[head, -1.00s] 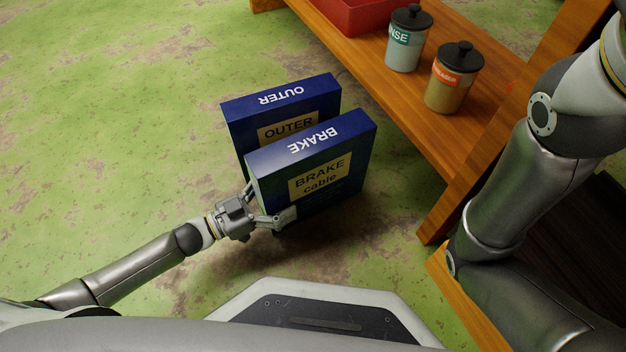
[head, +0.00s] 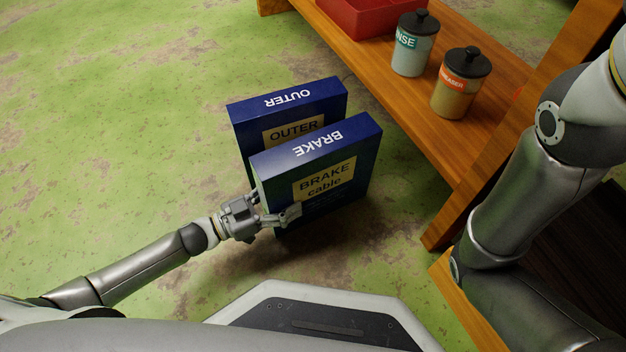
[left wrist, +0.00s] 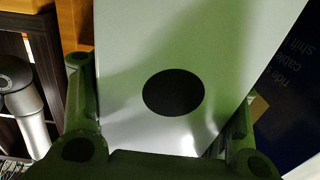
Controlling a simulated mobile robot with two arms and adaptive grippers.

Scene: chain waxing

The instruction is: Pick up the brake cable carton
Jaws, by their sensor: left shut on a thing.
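The brake cable carton (head: 318,178) is a dark blue upright box with a tan label, standing in front of the outer carton in the head view. My left gripper (head: 272,205) is shut on its left end, one finger on the front face and the other at the far side, partly hidden. In the left wrist view a pale carton face with a dark round spot (left wrist: 173,93) lies between the two fingers (left wrist: 160,110). My right arm shows at the right of the head view, but its gripper is outside the picture.
The blue outer carton (head: 288,103) stands close behind the brake carton. A wooden shelf (head: 480,130) is to the right, holding a red bin (head: 355,17), a teal-labelled jar (head: 411,50) and an orange-labelled jar (head: 459,88). Green floor (head: 120,120) is open to the left.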

